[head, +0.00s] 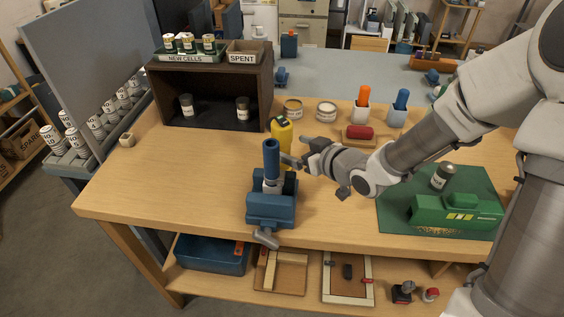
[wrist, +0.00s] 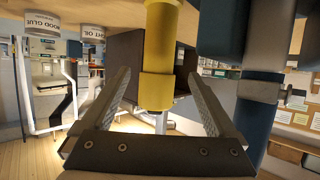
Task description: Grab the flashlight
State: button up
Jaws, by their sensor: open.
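The yellow flashlight (head: 281,132) stands upright on the workbench, just behind the blue vise, its lower part hidden by the vise and the tube in it. In the wrist view, which shows the bench upside down, the yellow flashlight (wrist: 158,60) is centred between my fingers, its wider end nearest the palm side of the picture. My gripper (head: 292,159) reaches in from the right, close to the flashlight. In the wrist view my gripper (wrist: 160,80) is open, with a gap visible on both sides of the flashlight.
A blue vise (head: 270,207) clamps an upright blue tube (head: 271,160) right beside my gripper. A dark shelf box (head: 212,88) stands behind left. Tins (head: 326,112) and cups are behind. A green mat (head: 398,215) with a green device lies right.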

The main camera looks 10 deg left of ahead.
jog(key=b+x, duration=0.1)
jog(key=x, duration=0.4)
jog(key=shift+w+a+f, duration=0.15)
jog(key=shift+w, duration=0.1)
jog(key=shift+c, duration=0.3)
grip_shut()
